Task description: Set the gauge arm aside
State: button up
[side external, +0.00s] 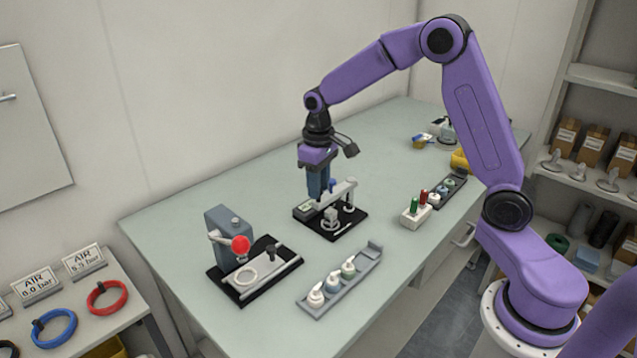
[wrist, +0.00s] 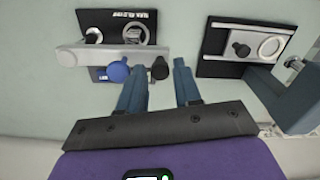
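The gauge arm (side external: 340,191) is a light grey bar over a fixture on a black base plate (side external: 350,228). In the wrist view the gauge arm (wrist: 85,55) lies across its fixture, with a blue knob (wrist: 118,70) and a black knob (wrist: 160,68) along its near edge. My gripper (side external: 319,196) points down at the left end of the fixture. In the wrist view my gripper (wrist: 159,63) has its two blue fingers apart, with the black knob showing between the tips. Nothing is visibly clamped; whether the fingers touch the knob or bar I cannot tell.
A press fixture with a red ball handle (side external: 240,244) stands at the left. A grey tray (side external: 330,292) with white bottles lies in front. A block with green and red pegs (side external: 416,215) and a dark tray (side external: 448,190) are at the right. The table's back left is clear.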

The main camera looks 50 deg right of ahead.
grip_shut()
jog(key=shift+s, duration=0.15)
jog(key=s+d+n, duration=1.2)
jog(key=n, duration=0.6)
jog(key=shift+d, duration=0.4)
dwell(0.4)
